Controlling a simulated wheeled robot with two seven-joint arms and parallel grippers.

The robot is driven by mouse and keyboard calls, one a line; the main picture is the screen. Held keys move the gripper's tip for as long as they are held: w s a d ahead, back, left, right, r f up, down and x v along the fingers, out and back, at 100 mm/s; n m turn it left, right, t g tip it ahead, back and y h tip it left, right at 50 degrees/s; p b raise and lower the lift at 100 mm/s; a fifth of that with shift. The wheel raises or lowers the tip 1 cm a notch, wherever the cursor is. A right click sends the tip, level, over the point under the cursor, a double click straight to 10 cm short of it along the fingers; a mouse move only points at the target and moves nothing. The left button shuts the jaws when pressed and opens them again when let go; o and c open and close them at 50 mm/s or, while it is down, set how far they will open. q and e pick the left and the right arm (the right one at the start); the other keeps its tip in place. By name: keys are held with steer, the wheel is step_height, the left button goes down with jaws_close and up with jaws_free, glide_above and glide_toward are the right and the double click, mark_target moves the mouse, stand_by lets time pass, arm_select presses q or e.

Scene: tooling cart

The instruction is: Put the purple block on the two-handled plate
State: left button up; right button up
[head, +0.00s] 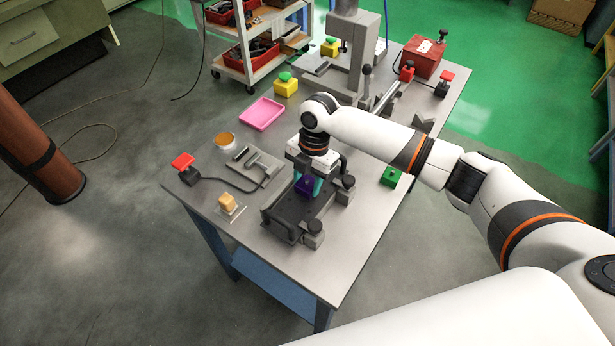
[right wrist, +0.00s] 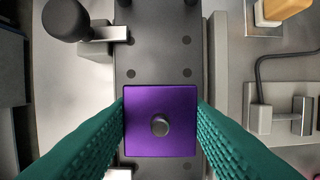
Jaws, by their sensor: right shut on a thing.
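The purple block (head: 304,187) is between the teal fingers of my right gripper (head: 307,183), over the long dark bed of a clamp fixture (head: 291,212). In the right wrist view the purple block (right wrist: 142,138) is square with a round dark knob on top. Both fingers of my right gripper (right wrist: 160,106) press on its sides. I cannot tell whether the block touches the bed. A flat grey plate (head: 246,177) with two raised handle-like bars lies left of the fixture; it looks like the two-handled plate, and its top is clear of blocks. My left gripper is not in view.
Black-knobbed clamps (head: 345,183) flank the fixture. A red button box (head: 183,162) with a cable, an orange-topped round tin (head: 224,140), an orange block (head: 228,200) and a pink tray (head: 262,113) are on the left side of the table. A green button box (head: 390,176) sits right.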

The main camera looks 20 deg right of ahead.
steer(key=shift+f, duration=0.7)
steer(key=shift+f+b, duration=0.3)
steer(key=shift+f, duration=0.15)
steer(key=o, duration=1.1)
steer(key=shift+c, duration=0.2)
step_height(320, 180, up, 9)
steer(key=p, duration=0.8)
steer(key=shift+p, duration=0.35)
steer(key=shift+s, duration=0.1)
